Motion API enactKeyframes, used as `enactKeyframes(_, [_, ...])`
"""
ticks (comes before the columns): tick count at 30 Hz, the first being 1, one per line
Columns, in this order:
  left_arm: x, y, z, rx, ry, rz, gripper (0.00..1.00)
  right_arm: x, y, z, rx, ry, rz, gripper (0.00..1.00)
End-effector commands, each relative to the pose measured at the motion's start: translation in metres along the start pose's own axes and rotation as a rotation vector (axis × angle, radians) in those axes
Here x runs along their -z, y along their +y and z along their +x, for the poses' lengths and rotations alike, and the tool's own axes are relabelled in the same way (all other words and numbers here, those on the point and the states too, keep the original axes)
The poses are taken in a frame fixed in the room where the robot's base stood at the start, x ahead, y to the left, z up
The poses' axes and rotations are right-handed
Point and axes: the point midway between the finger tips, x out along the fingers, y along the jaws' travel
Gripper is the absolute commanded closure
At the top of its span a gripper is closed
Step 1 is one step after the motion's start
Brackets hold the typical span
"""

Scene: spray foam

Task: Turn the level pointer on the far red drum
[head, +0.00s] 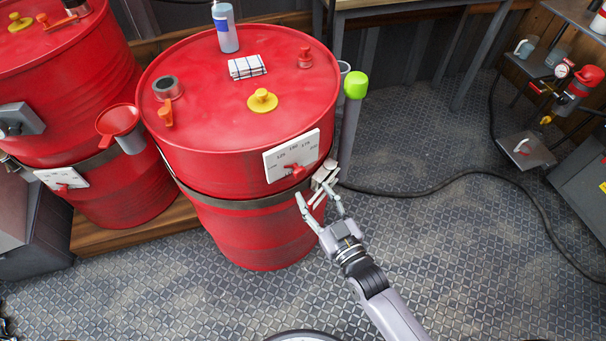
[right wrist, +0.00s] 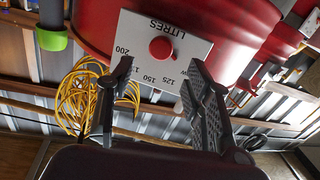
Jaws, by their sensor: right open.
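Two red drums stand side by side: one in the middle (head: 255,235) and one at the left (head: 122,195), partly cut off. The middle drum carries a white scale plate (head: 274,167) with a red level pointer (head: 296,170) at its lower edge. In the right wrist view the plate (right wrist: 190,45) reads LITRES upside down, and the pointer's round red knob (right wrist: 161,49) faces me. My right gripper (head: 317,195) is open and empty, just below and in front of the plate, with its fingers either side of the knob's line and apart from it. My left gripper is not in view.
The left drum has its own white plate (head: 45,176) with a red pointer. A green-capped pole (head: 355,86) stands right beside the middle drum. A black hose (head: 440,187) crosses the floor. A bottle (head: 225,28) stands on the middle drum's lid. Floor at the front right is clear.

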Motion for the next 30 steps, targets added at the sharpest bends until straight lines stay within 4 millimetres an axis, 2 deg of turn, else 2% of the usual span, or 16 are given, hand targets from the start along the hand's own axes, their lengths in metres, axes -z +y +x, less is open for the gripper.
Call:
enactKeyframes(1, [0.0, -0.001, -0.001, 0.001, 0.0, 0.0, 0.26, 0.002, 0.0, 0.013, 0.0, 0.003, -0.001, 0.53])
enactKeyframes(6, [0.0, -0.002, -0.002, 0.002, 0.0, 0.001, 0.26, 0.001, 0.0, 0.044, 0.0, 0.001, -0.001, 0.53])
enactKeyframes(12, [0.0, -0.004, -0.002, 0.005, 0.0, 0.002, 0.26, 0.0, 0.0, 0.066, 0.0, -0.001, 0.0, 0.53])
enactKeyframes(23, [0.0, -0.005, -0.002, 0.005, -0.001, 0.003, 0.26, 0.0, 0.0, 0.07, 0.0, -0.001, 0.0, 0.53])
enactKeyframes(30, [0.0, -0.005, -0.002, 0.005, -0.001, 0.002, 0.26, 0.0, 0.0, 0.07, 0.0, -0.001, 0.0, 0.69])
